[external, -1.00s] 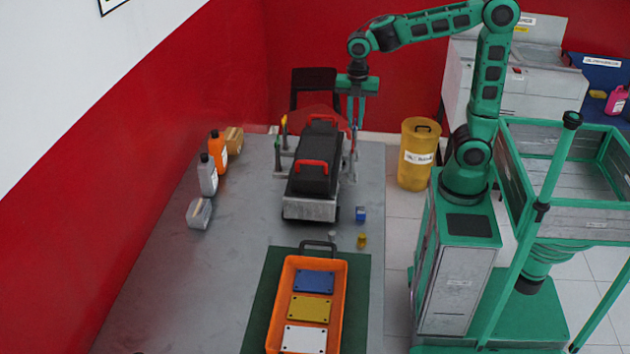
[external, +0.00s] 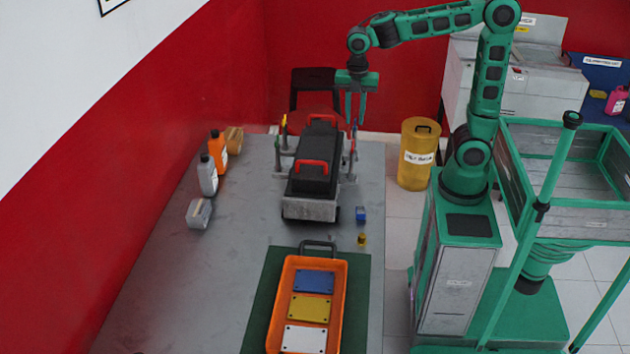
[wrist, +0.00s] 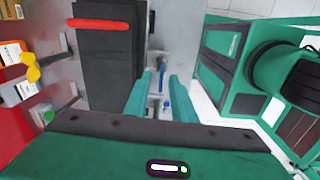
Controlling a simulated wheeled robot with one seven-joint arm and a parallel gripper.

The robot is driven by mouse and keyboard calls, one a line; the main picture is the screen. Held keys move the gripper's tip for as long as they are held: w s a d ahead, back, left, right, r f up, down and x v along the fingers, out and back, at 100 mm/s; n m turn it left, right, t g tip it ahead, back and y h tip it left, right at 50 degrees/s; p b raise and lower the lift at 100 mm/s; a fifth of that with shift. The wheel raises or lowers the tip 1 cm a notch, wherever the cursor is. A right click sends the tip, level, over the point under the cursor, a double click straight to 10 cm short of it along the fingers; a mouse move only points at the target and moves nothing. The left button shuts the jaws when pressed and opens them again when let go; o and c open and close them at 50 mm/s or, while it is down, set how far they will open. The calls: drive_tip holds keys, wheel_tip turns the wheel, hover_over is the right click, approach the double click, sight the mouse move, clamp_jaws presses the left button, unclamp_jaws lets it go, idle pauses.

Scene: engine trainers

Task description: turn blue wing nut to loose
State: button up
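The engine trainer (external: 312,178) is a black block with red handles on a grey base, ringed by thin posts with coloured tops. The blue wing nut (external: 354,131) tops a post on its right side; in the wrist view it shows as a small blue upright piece (wrist: 164,84) between my fingers. My gripper (external: 355,120) points down above that post. In the wrist view my gripper (wrist: 162,78) is open, with a gap between its fingers and nothing held. I cannot tell the blue nut's exact angle.
A red-topped post (external: 353,147) stands close by. A yellow-topped post (external: 284,120) is on the far side. An orange tray (external: 340,300) with coloured plates lies in front. Bottles (external: 208,175) stand at left. A yellow bin (external: 418,170) is right of the table.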

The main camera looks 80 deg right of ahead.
wheel_tip(320, 180, up, 9)
drive_tip(key=shift+r, duration=0.2)
drive_tip(key=shift+w, duration=0.1)
idle(0.5)
